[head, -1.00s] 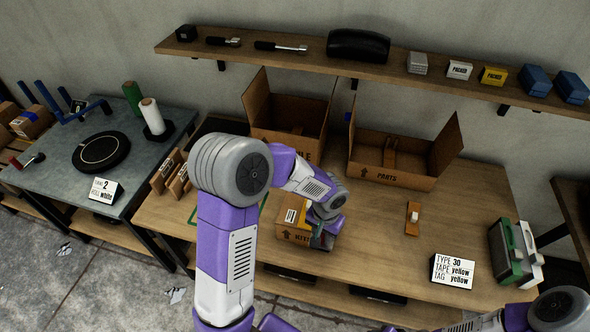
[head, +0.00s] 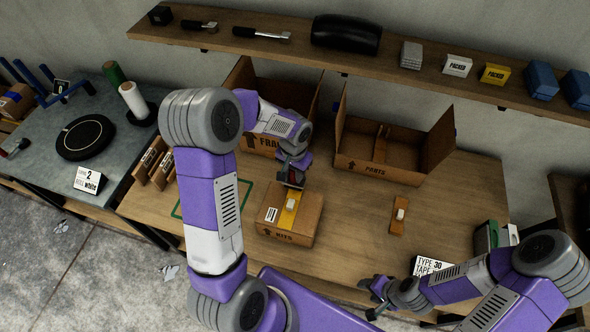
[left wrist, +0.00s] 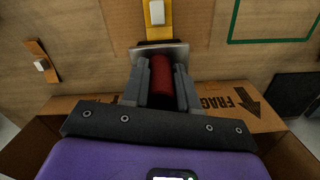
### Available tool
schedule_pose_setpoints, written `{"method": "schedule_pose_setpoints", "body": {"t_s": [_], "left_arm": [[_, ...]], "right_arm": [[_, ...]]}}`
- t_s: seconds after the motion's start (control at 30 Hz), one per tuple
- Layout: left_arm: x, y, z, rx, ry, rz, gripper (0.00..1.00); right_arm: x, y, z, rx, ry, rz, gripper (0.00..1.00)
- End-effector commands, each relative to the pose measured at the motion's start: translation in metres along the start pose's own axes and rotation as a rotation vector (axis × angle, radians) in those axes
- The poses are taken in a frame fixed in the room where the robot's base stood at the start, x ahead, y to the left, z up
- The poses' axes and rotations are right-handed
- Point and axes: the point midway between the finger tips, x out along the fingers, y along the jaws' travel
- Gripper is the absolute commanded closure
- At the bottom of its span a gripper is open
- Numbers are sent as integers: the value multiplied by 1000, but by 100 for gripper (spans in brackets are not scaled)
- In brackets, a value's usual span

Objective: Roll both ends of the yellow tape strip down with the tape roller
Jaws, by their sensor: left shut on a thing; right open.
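The closed KITS box (head: 297,229) stands on the bench. A yellow tape strip (head: 287,219) runs over its top, with a small white block (head: 290,204) on it; both also show at the top of the left wrist view, strip (left wrist: 159,33) and block (left wrist: 157,12). My left gripper (head: 291,180) is at the box's far edge, by the far end of the strip. It is shut on the tape roller, whose red part (left wrist: 161,80) shows between the fingers. Contact with the tape cannot be told. My right gripper (head: 374,297) is open and empty near the bench's front edge.
Open FRAGILE (head: 262,143) and PARTS (head: 378,168) boxes stand behind. A tan strip with a white block (head: 398,214) lies right of the KITS box. A sign (head: 430,265) and a green dispenser (head: 490,236) are at right.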

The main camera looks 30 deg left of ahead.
Motion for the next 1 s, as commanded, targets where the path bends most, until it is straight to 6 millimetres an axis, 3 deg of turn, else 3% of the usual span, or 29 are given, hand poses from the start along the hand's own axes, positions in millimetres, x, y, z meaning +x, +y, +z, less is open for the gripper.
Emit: {"method": "schedule_pose_setpoints", "body": {"t_s": [0.27,0.7,1.0], "left_arm": [[11,0,0,0,1,0,100],[48,0,0,0,0,0,100],[52,0,0,0,1,0,100]], "right_arm": [[10,4,-1,0,1,0,48],[40,15,-2,0,1,0,48],[42,16,-2,0,1,0,48]]}}
